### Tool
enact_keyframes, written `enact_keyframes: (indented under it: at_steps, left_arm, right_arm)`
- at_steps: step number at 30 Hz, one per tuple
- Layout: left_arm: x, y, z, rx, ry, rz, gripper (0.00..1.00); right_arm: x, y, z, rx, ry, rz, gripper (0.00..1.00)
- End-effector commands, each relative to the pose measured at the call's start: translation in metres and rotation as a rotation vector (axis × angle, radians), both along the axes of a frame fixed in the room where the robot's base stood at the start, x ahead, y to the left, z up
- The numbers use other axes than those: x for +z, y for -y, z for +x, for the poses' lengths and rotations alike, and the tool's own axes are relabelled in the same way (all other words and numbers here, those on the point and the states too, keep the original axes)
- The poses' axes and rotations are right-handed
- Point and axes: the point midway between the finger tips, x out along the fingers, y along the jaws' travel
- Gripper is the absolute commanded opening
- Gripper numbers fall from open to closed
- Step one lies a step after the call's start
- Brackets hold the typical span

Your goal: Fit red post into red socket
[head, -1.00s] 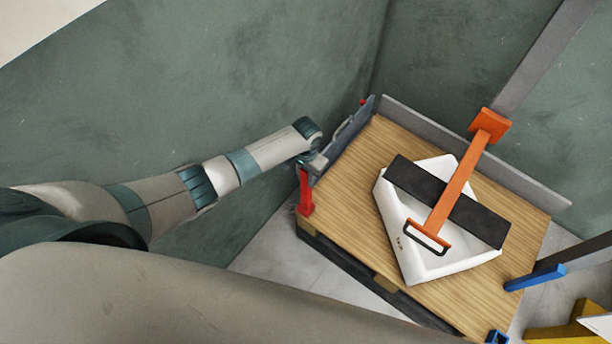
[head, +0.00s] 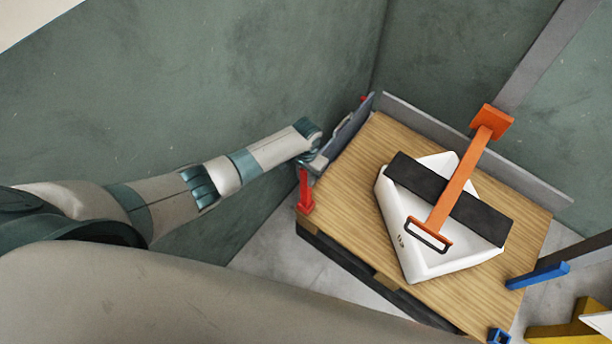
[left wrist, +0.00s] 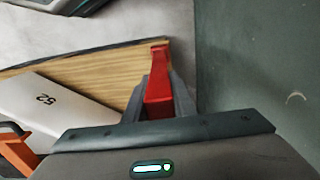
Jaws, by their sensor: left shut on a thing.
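The red post (head: 305,183) shows at the near left corner of the wooden board, at the end of the grey side panel (head: 346,130). My left gripper (head: 313,160) reaches it from the left. In the left wrist view the gripper's grey fingers are shut around the red post (left wrist: 158,92). A wider red piece at the board's corner, which looks like the red socket (head: 305,208), is directly below the post in the head view. I cannot tell whether the post is seated in it or just above it. My right gripper is not in view.
A white tray (head: 425,262) with a black bar (head: 470,215) and an orange press arm (head: 455,190) over it sits on the wooden board (head: 350,200). A blue post (head: 538,276) and blue socket (head: 498,336) are at the right. Green walls (head: 240,110) stand close behind.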

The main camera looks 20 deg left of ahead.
Motion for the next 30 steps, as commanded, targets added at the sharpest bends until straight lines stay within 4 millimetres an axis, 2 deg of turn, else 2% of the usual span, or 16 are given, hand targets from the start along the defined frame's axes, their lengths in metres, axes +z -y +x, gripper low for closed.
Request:
enact_keyframes:
  at_steps: [24,25,27,30]
  left_arm:
    - [-0.017,0.000,0.000,0.000,0.001,0.000,0.00]
    - [-0.017,0.000,0.001,0.000,0.001,0.000,0.26]
    - [-0.016,0.000,0.000,0.000,0.001,0.000,0.42]
    - [-0.017,0.000,0.000,0.000,0.001,0.000,0.45]
  right_arm:
    - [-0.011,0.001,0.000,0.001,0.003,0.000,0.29]
    - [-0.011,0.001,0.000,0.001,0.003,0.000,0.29]
    - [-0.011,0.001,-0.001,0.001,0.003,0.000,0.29]
    - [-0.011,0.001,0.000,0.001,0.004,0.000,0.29]
